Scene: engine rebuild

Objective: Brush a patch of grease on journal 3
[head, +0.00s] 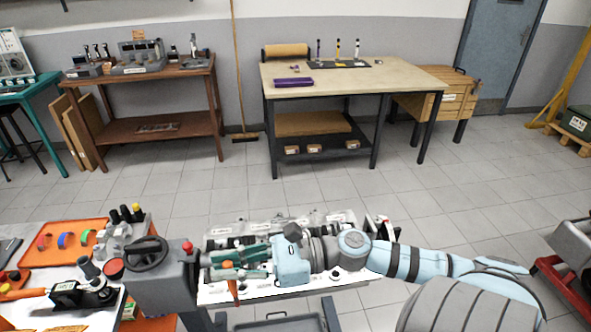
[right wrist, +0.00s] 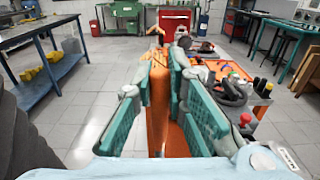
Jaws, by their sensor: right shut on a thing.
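My right gripper (head: 222,264) reaches in from the right over the pale engine block (head: 345,285) in the head view. Its teal-padded fingers are shut on a long orange thing, seemingly the brush (head: 233,291). In the right wrist view the orange brush (right wrist: 158,105) runs lengthwise between the fingers of the right gripper (right wrist: 155,62). Its bristles cannot be made out clearly. My gripper and arm cover the middle of the block, so journal 3 and any grease on it cannot be told. My left gripper is in neither view.
A grey fixture with a black handwheel (head: 147,253) and red knob stands just left of the block. Left of it is a cart with an orange tray (head: 62,256), bottles and tools. A workbench (head: 400,78) stands at the back, with open floor (head: 190,185) before it.

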